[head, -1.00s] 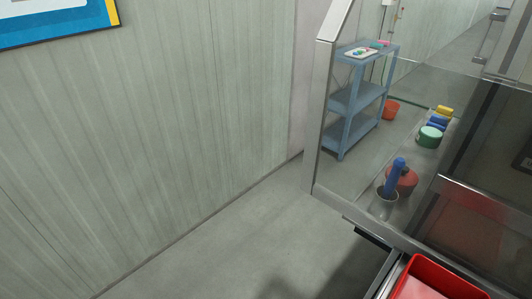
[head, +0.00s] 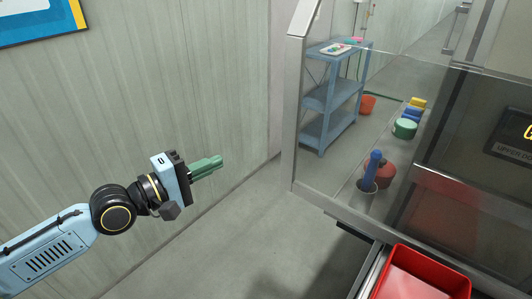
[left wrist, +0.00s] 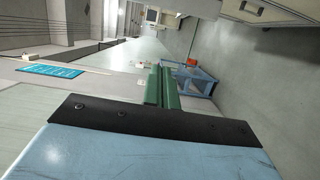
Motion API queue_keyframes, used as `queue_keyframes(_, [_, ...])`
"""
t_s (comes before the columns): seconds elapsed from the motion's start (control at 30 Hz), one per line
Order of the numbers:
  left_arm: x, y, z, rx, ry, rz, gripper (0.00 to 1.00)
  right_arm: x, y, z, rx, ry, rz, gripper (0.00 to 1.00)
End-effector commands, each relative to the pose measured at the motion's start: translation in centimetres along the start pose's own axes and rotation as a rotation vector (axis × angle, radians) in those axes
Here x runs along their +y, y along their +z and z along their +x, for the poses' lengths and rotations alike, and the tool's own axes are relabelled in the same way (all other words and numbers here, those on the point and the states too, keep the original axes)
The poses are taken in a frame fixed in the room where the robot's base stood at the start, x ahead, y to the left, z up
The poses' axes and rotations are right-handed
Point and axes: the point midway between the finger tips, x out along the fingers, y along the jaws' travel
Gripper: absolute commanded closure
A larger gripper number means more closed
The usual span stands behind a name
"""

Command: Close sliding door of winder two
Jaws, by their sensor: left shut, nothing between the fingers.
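A machine enclosure stands at the right of the head view, with a clear side panel (head: 335,185) in a metal frame. A dark see-through panel (head: 460,130) with a sign fills its right part. A metal handle (head: 456,28) shows near the top right. I cannot tell which panel is the sliding door, or how far it is open. My left gripper (head: 219,163) has green fingers, shut and empty. It is in the air left of the enclosure, apart from it. Its fingers also show in the left wrist view (left wrist: 162,72). My right gripper is not in view.
A red tray (head: 420,275) is at the enclosure's front, lower right. A blue shelf (head: 330,97) shows behind the clear panel. A ribbed wall (head: 180,70) with a blue poster (head: 35,20) is at left. Bare floor (head: 225,240) lies between.

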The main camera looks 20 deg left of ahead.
Motion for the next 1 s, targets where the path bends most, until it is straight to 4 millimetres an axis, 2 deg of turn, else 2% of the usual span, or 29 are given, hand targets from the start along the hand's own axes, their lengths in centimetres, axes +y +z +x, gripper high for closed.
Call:
queue_keyframes(0.1, [0.9,0.7,0.3,-0.020,0.013,-0.022,1.00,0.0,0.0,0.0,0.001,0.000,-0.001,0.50])
queue_keyframes(0.27, [1.1,0.7,1.6,-0.019,0.017,-0.024,1.00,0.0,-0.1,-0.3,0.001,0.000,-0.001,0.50])
queue_keyframes(0.77, [1.2,0.9,9.9,-0.020,0.016,-0.022,1.00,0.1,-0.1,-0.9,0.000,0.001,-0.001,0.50])
queue_keyframes(1.0, [1.1,3.8,10.7,-0.022,0.013,-0.024,1.00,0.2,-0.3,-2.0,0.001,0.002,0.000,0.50])
